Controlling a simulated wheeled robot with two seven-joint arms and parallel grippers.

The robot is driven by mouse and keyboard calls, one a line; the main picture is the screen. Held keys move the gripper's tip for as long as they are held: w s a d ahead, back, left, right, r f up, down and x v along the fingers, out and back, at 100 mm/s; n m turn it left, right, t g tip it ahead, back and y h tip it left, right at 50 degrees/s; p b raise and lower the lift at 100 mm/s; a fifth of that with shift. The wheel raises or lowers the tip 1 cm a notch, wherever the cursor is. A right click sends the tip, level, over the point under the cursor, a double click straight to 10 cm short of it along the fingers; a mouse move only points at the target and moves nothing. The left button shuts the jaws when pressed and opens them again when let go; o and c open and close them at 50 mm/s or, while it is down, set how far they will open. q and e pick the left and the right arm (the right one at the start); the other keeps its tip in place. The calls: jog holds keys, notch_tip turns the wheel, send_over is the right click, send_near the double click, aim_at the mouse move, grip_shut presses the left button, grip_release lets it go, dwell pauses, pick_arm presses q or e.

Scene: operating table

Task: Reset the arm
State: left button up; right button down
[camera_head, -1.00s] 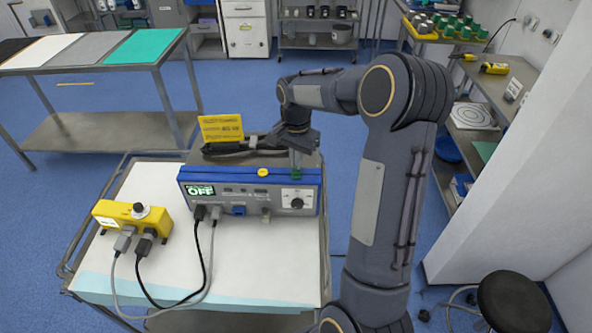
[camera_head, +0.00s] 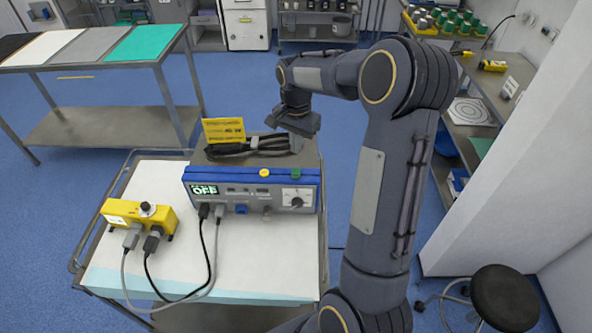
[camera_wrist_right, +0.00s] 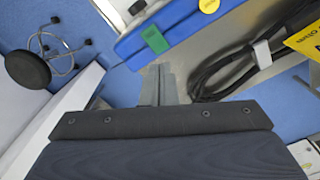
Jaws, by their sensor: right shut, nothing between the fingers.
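My right gripper (camera_head: 297,145) is shut and empty. It hangs above the back right part of the blue and grey device (camera_head: 250,202); its fingers also show in the right wrist view (camera_wrist_right: 157,84). The device stands on a white-covered cart and its display (camera_head: 204,190) reads OFF. My left gripper is not in view.
A yellow box (camera_head: 139,215) with cables to the device stands on the cart (camera_head: 240,268) at the left. A yellow sign (camera_head: 223,130) and a black coiled cable (camera_head: 250,147) lie on the device. A black stool (camera_head: 503,297) is at the lower right.

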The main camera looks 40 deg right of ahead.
dwell(0.3)
jog(key=s+a+r+n+t+y, duration=0.25)
jog(key=s+a+r+n, duration=0.35)
jog(key=s+a+r, duration=0.4)
jog(key=s+a+f+n+t, duration=0.1)
jog(key=s+a+n, duration=0.2)
jog(key=s, duration=0.3)
jog(key=s+a+f+n+t+y, duration=0.1)
jog(key=s+a+f+n+t, duration=0.1)
jog(key=s+a, duration=0.3)
jog(key=shift+s+a+f+n, duration=0.3)
jog(key=shift+s+n, duration=0.4)
jog(key=shift+s, duration=0.45)
